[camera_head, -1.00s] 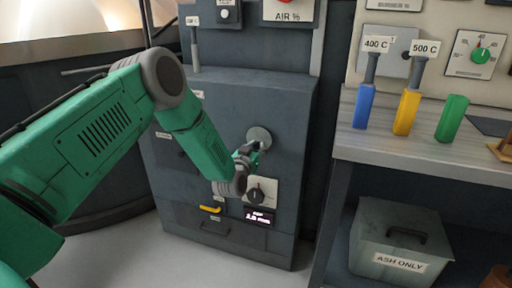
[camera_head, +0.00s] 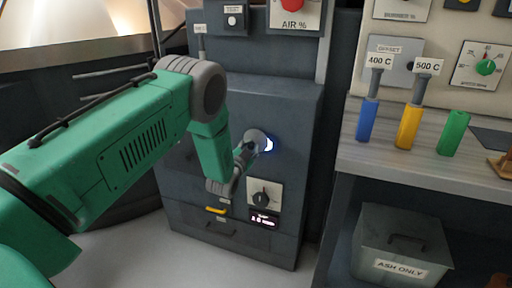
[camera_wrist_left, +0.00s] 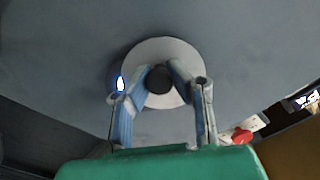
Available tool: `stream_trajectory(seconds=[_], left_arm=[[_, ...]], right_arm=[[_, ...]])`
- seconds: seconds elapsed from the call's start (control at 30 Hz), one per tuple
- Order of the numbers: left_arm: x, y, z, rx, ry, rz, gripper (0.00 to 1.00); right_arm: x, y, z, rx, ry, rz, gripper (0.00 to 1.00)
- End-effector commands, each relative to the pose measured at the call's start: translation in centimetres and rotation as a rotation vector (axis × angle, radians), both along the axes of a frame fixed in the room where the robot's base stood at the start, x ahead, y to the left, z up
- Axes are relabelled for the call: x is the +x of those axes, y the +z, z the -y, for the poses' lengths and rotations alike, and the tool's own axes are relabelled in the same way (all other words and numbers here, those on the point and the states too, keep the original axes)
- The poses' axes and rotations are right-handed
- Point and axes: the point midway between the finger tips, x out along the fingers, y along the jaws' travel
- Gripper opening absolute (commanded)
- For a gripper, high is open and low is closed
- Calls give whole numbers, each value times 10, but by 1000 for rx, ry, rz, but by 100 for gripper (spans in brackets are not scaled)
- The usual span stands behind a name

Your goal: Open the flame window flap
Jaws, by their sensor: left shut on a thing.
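The flame window flap (camera_head: 253,137) is a round grey disc on the front of the dark grey furnace. A blue-white glow (camera_head: 269,145) shows at its right edge, so the window behind is partly uncovered. In the left wrist view the flap (camera_wrist_left: 183,52) is a pale disc with a dark round knob (camera_wrist_left: 160,79), and the glow (camera_wrist_left: 120,84) shows at its left edge. My left gripper (camera_head: 247,151) is at the flap. In the wrist view its fingers (camera_wrist_left: 161,82) are closed on the knob from both sides. My right gripper is not in view.
Below the flap are a black dial (camera_head: 263,197), a small lit display (camera_head: 262,221) and a yellow handle (camera_head: 216,210). A workbench (camera_head: 385,158) on the right holds blue, yellow and green handled tools. A grey ash box (camera_head: 385,262) stands below it.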

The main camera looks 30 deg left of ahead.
Motion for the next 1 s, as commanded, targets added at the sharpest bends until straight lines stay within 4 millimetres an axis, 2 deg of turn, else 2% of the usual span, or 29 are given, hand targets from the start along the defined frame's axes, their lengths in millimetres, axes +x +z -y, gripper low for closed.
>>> stream_trajectory(seconds=[0.2, 0.6, 1.0], left_arm=[[-2, 13, -10, 202, 1, -46, 0], [-5, 33, -23, 553, 2, -130, 0], [-6, 47, -26, 771, 1, -181, 0]], right_arm=[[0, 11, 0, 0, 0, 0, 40], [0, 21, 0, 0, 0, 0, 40], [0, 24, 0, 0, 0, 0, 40]])
